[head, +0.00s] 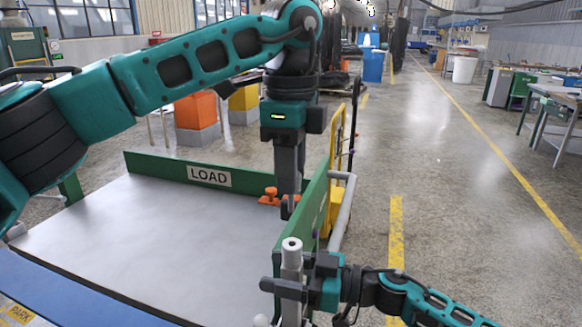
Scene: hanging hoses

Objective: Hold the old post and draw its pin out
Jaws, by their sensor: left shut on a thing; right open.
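My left gripper (287,207) points straight down near the far right corner of the LOAD deck, its fingers shut on an orange piece (269,197) that sticks out to the left of the fingertips. The fingers hide its middle; I cannot tell whether it is the pin or whether it touches the deck. An upright grey post (292,255) with a pale round top stands at the deck's near right side. My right gripper (277,287) comes to this post from the right, open, with its fingers across it. The post's lower end runs out of view.
The grey LOAD deck (130,235) has green boards at the back and right. A yellow frame (338,150) with a grey tube stands beyond the right board. A pale ball (262,320) shows at the bottom edge. The floor (450,200) to the right is clear.

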